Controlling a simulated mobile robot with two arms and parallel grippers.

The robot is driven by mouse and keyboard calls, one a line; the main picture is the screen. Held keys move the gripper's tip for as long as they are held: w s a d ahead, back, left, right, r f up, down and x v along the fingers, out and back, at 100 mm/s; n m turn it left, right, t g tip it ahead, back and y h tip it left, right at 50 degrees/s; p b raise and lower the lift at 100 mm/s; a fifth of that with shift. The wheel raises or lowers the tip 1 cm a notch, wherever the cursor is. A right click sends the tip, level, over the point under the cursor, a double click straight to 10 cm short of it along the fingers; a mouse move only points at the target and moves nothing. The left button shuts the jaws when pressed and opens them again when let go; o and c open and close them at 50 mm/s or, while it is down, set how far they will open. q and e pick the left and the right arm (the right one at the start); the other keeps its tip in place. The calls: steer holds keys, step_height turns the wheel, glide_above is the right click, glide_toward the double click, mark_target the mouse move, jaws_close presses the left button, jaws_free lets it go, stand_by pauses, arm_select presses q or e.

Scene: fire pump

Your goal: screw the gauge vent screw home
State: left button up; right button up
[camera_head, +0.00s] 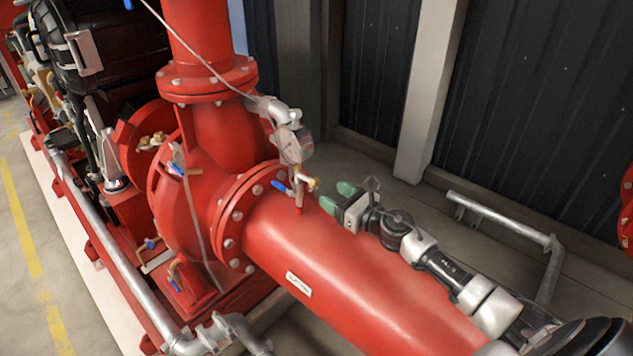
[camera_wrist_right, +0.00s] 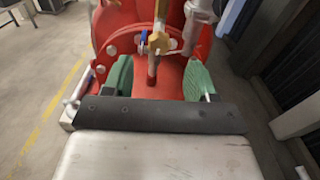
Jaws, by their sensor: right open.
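The pressure gauge (camera_head: 291,146) stands above a short riser on the red pipe (camera_head: 350,275). A brass fitting (camera_head: 312,184) with a blue lever (camera_head: 279,186) sits just under it; the brass also shows in the right wrist view (camera_wrist_right: 159,42). I cannot pick out the vent screw itself from the brass. My right gripper (camera_head: 338,197) has green fingers, is open, and is a little right of and below the brass fitting, apart from it. In the right wrist view its fingers (camera_wrist_right: 160,78) are spread with nothing clearly between them. My left gripper is out of view.
The red pump flange (camera_head: 237,215) and a thin grey hose (camera_head: 192,215) are to the left. A galvanized rail (camera_head: 500,219) stands on the floor at right, before a dark corrugated wall (camera_head: 545,100).

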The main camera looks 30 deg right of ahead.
mark_target(318, 186)
steer(key=x, duration=0.6)
steer(key=shift+w+a+p, duration=0.1)
steer(key=shift+w+p, duration=0.05)
steer(key=shift+p, duration=0.25)
steer(key=c, duration=0.9)
